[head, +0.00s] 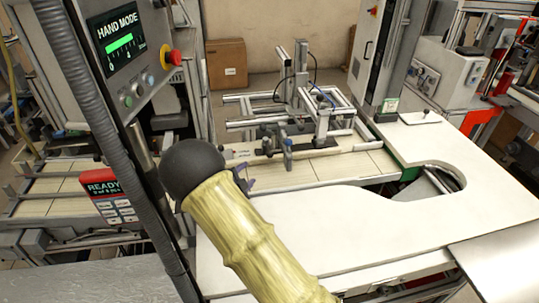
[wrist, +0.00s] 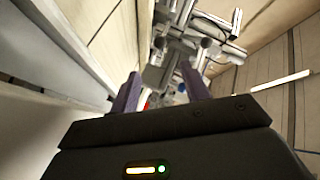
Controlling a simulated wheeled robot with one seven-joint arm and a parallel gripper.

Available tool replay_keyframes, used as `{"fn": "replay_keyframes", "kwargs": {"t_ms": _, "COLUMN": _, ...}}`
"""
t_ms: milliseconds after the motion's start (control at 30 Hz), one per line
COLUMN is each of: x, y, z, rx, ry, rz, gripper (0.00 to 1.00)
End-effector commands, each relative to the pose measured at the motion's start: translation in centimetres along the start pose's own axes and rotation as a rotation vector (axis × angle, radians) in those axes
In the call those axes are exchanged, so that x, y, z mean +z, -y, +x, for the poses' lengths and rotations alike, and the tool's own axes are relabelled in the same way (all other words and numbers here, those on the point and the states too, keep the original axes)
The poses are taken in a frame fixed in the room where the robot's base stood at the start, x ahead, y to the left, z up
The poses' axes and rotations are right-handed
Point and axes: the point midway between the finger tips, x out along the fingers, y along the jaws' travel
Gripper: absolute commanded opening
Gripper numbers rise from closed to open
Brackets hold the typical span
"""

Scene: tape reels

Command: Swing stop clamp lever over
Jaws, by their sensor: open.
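My gripper (head: 243,180) shows in the head view as small purple fingers, partly hidden behind my arm. It is over the near edge of the tiled bed, in front of a metal fixture (head: 318,122) with upright clamp parts (head: 288,152). In the wrist view my gripper (wrist: 160,82) has its two purple fingers apart, with nothing held between them. The fixture (wrist: 180,45) lies beyond the fingertips. A small red part (wrist: 147,105) shows between the fingers. I cannot tell for certain which piece is the stop clamp lever, or its position.
A white worktop (head: 370,220) with a rounded cutout spreads to the right and is mostly clear. A control panel (head: 125,45) reading HAND MODE stands at the left, with a red READY box (head: 104,187) below. A cardboard box (head: 226,63) stands behind.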

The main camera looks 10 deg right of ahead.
Motion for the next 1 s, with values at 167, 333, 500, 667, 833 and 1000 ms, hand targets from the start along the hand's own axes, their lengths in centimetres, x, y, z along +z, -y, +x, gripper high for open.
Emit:
{"fn": "replay_keyframes", "kwargs": {"t_ms": 167, "x": -0.7, "y": -0.1, "z": 3.4, "rx": 0.007, "ry": -0.013, "rz": 0.001, "gripper": 0.47}}
{"fn": "replay_keyframes", "kwargs": {"t_ms": 333, "x": -0.9, "y": -0.1, "z": 6.6, "rx": 0.009, "ry": -0.015, "rz": 0.002, "gripper": 0.47}}
{"fn": "replay_keyframes", "kwargs": {"t_ms": 500, "x": -1.0, "y": -0.2, "z": 9.6, "rx": 0.008, "ry": -0.016, "rz": 0.002, "gripper": 0.47}}
{"fn": "replay_keyframes", "kwargs": {"t_ms": 667, "x": -1.0, "y": -0.2, "z": 12.4, "rx": 0.008, "ry": -0.015, "rz": 0.001, "gripper": 0.47}}
{"fn": "replay_keyframes", "kwargs": {"t_ms": 833, "x": -0.9, "y": -0.2, "z": 15.0, "rx": 0.007, "ry": -0.012, "rz": 0.002, "gripper": 0.47}}
{"fn": "replay_keyframes", "kwargs": {"t_ms": 1000, "x": -0.3, "y": 0.0, "z": 16.0, "rx": 0.002, "ry": -0.003, "rz": -0.001, "gripper": 0.47}}
